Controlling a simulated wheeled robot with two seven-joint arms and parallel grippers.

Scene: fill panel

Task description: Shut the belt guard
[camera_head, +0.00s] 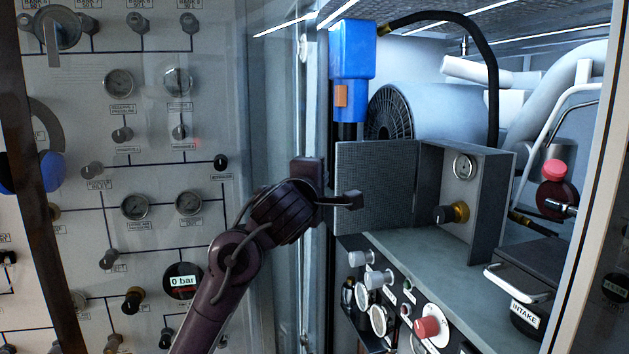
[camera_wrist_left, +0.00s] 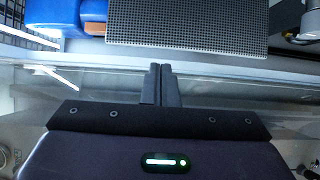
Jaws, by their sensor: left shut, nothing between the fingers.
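The belt guard appears to be the flat grey panel (camera_head: 378,185), standing open at the left side of a grey box (camera_head: 488,215). In the left wrist view it looks like a perforated plate (camera_wrist_left: 190,25) beyond my fingertips. My left gripper (camera_head: 352,200) is shut and empty, at the left edge of the panel in the head view. In the left wrist view its closed fingers (camera_wrist_left: 160,72) point towards the plate's lower edge. Whether they touch it I cannot tell. My right gripper is not in view.
A gauge (camera_head: 463,167) and a brass-collared knob (camera_head: 452,213) are inside the box. A blue unit (camera_head: 352,52) stands above the panel. Below are several valves and a red knob (camera_head: 427,328). A clear pane edge (camera_head: 306,150) stands left of the opening.

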